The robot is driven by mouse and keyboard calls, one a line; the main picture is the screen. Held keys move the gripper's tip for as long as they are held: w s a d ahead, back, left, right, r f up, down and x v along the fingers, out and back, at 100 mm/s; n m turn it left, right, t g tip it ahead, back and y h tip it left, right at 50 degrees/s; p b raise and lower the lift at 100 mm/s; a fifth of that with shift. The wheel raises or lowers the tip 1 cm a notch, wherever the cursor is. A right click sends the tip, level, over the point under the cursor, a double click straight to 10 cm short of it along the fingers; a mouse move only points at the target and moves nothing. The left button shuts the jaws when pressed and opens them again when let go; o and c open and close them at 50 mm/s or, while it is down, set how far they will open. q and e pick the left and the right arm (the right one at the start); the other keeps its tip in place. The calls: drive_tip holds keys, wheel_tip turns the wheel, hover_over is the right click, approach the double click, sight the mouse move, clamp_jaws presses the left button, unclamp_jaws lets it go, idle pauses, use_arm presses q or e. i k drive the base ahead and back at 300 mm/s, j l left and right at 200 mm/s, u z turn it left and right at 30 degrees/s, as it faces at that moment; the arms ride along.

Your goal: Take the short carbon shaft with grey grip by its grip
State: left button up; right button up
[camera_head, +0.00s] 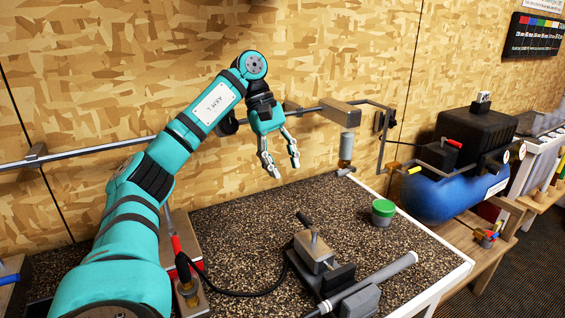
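A shaft with a grey grip (378,278) lies at the lower right of the bench, slanting down to the left across dark blocks. Its lower end runs toward the bottom edge of the picture, and I cannot see how far it goes. My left gripper (284,166) hangs above the back of the bench, fingers pointing down. It is open and empty, well behind and to the left of the grey grip. My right gripper is not in view.
A metal clamp (314,252) with a dark handle stands just left of the grip. A green-lidded jar (383,211) sits behind it. A rail (300,107) runs along the wall. A blue compressor tank (445,194) stands right. The bench middle is clear.

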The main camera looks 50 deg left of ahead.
sight(410, 259)
drive_tip(key=k+l, duration=0.35)
drive_tip(key=l, duration=0.2)
drive_tip(key=k+l, duration=0.35)
drive_tip(key=l, duration=0.15)
drive_tip(key=k+l, duration=0.35)
drive_tip(key=l, duration=0.2)
